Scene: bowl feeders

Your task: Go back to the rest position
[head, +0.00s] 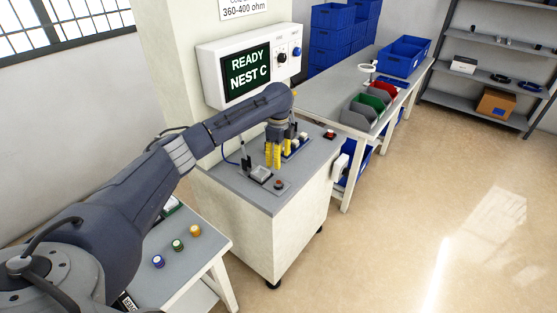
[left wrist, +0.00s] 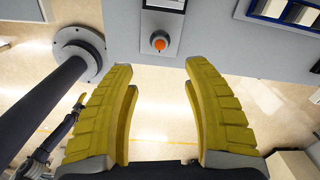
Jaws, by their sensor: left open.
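My left gripper (head: 273,165) reaches in from the left and hangs fingers-down above the grey-topped test cabinet (head: 237,188). In the left wrist view its two yellow fingers (left wrist: 159,68) are spread apart, with nothing between them. Beyond the fingertips lies a round orange button (left wrist: 159,41) on a small grey plate; the fingers do not appear to touch it. My right gripper is in neither view.
A wall display (head: 246,72) reads "READY NEST C". A small fixture (head: 260,174) and red button (head: 279,184) are on the cabinet. Blue (head: 158,261), green (head: 177,244) and orange (head: 194,230) capped pieces stand on the near table. Bins (head: 367,106) stand behind; right floor is clear.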

